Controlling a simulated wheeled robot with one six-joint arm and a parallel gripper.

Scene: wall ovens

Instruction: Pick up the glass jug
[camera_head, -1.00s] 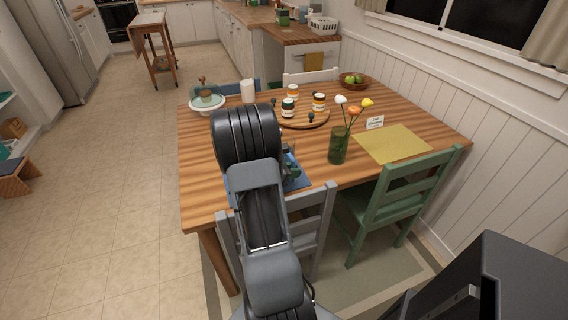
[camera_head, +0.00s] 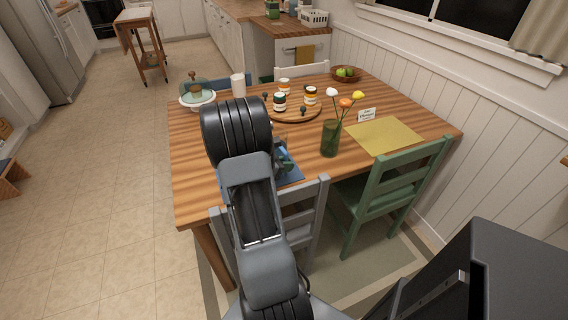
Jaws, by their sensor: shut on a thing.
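My gripper (camera_head: 281,149) is mostly hidden behind my own arm, just above the near edge of the wooden table (camera_head: 200,185). It is shut on a small teal-tinted glass thing, which seems to be the glass jug (camera_head: 286,162). Only a sliver of the jug shows to the right of my arm, over a blue mat (camera_head: 292,176). Its full shape, and whether it touches the mat, cannot be told.
A green glass vase (camera_head: 330,140) with flowers stands close to the right of my gripper. Behind are a round board with jars (camera_head: 311,96), a white candle (camera_head: 238,85) and a domed cake stand (camera_head: 197,98). Grey (camera_head: 308,215) and green (camera_head: 395,185) chairs stand at the near side.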

